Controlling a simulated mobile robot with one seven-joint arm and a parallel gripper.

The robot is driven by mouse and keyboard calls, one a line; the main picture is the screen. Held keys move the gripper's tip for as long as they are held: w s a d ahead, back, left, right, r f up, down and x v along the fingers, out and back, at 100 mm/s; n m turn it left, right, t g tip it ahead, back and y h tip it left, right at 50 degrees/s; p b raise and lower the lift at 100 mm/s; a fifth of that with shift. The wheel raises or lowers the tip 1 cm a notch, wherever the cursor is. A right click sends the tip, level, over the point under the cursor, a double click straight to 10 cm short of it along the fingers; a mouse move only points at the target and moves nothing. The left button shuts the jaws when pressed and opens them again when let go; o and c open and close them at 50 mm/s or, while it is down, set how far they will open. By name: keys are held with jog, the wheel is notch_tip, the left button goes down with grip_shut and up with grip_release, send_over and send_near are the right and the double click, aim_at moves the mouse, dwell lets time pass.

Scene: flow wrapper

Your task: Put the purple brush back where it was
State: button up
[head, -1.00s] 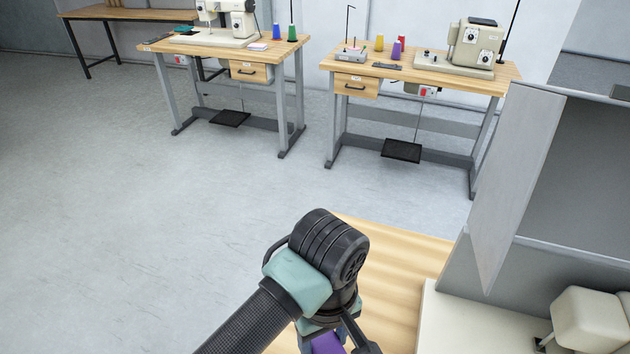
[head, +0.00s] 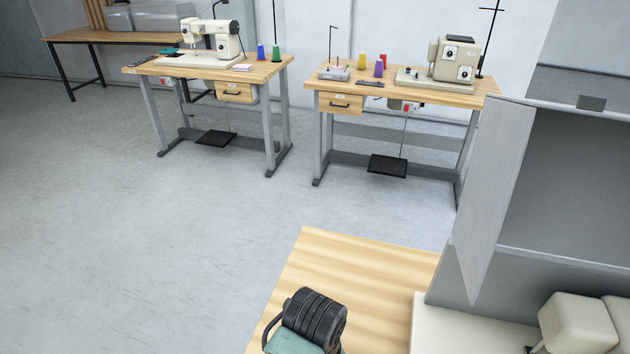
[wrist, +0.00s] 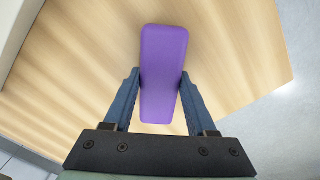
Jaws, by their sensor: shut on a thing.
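The purple brush (wrist: 163,62) shows in the wrist view as a smooth purple block, wider at its far end. My gripper (wrist: 160,85) is shut on it, with one blue-grey finger on each side. The brush is over a light wooden tabletop (wrist: 85,50); I cannot tell whether it touches the wood. In the head view the same wooden top (head: 345,280) lies at the bottom centre. My wrist shows at the bottom edge there, and the gripper and brush are out of that picture.
A cream machine part with a grey open housing (head: 570,180) stands right of the wooden top. Two sewing tables (head: 225,80) stand at the back, with machines and coloured thread cones. The left part of the wooden top is bare. Grey floor lies beyond it.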

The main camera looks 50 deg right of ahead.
jog(key=shift+f, duration=0.2)
jog(key=o, duration=1.3)
jog(key=shift+r, duration=0.1)
notch_tip(320, 180, up, 12)
jog(key=shift+r, duration=0.15)
